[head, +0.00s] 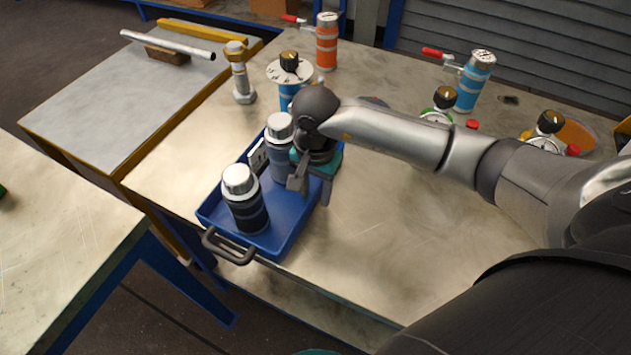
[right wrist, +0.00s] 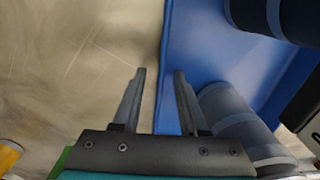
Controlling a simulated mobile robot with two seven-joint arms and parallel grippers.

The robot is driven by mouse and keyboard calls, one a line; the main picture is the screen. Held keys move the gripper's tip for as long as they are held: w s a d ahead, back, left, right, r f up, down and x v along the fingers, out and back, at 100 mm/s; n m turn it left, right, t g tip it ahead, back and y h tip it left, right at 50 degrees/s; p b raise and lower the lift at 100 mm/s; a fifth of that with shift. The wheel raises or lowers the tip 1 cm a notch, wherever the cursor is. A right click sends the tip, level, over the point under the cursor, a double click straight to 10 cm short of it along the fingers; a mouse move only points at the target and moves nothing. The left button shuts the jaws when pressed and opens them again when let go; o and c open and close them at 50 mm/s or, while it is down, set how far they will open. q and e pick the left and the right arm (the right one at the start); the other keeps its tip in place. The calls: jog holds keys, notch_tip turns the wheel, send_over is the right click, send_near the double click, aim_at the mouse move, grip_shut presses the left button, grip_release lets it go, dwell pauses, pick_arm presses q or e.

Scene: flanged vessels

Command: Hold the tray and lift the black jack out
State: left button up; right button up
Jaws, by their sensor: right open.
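The blue tray (head: 285,232) stands near the table's left front edge, with a dark handle (head: 228,246) on its near end. The black jack (head: 247,214), a dark cylinder with a white cap, stands upright in the near part of the tray. A greyer jack (head: 281,162) with a white cap stands behind it, partly hidden by my gripper. My right gripper (head: 312,190) is open at the tray's right side. In the right wrist view the tray's rim runs between its fingertips (right wrist: 158,74); contact cannot be told. My left gripper is not in view.
A large bolt (head: 240,75), an orange vessel (head: 327,42) and a dial-topped vessel (head: 289,80) stand behind the tray. A blue vessel (head: 474,80) and two knobbed vessels stand at the back right. The table right of the tray is clear under my arm.

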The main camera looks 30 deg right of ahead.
jog(key=shift+f, duration=0.1)
jog(key=shift+c, duration=0.4)
grip_shut()
dwell(1.9)
